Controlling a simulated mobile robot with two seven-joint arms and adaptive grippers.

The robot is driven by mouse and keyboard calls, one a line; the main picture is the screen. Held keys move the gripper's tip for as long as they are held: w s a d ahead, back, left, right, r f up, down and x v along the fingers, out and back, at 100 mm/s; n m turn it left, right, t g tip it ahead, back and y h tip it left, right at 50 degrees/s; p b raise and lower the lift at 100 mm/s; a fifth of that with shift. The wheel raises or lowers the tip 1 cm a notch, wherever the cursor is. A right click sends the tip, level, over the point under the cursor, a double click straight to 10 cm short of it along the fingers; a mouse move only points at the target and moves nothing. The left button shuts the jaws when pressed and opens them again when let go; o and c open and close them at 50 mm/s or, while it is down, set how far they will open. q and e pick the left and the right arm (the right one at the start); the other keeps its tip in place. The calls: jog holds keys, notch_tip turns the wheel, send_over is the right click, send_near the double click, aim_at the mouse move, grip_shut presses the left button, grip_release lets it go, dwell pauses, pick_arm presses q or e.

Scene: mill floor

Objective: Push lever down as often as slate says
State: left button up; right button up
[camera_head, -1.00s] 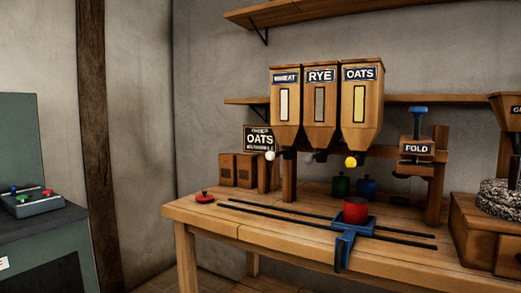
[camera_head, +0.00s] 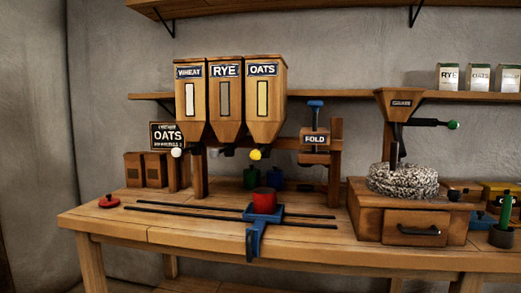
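The slate (camera_head: 168,136) stands at the back left of the bench. It reads OATS in large letters, with smaller lines too blurred to read. Three wooden hoppers labelled WHEAT (camera_head: 190,100), RYE (camera_head: 225,100) and OATS (camera_head: 265,100) stand above the bench. A white knob (camera_head: 177,152) shows under the wheat hopper and a yellow knob (camera_head: 256,154) under the oats hopper; the rye one is dark and unclear. A red canister (camera_head: 265,201) stands on a blue carriage (camera_head: 255,230) on two dark rails, below the oats hopper. Neither of my grippers is in view.
Further right is a mill with a grain funnel (camera_head: 399,102), speckled stone (camera_head: 402,181) and drawer. A red lid (camera_head: 109,201) lies at the bench's left. Green and blue canisters stand behind the red one.

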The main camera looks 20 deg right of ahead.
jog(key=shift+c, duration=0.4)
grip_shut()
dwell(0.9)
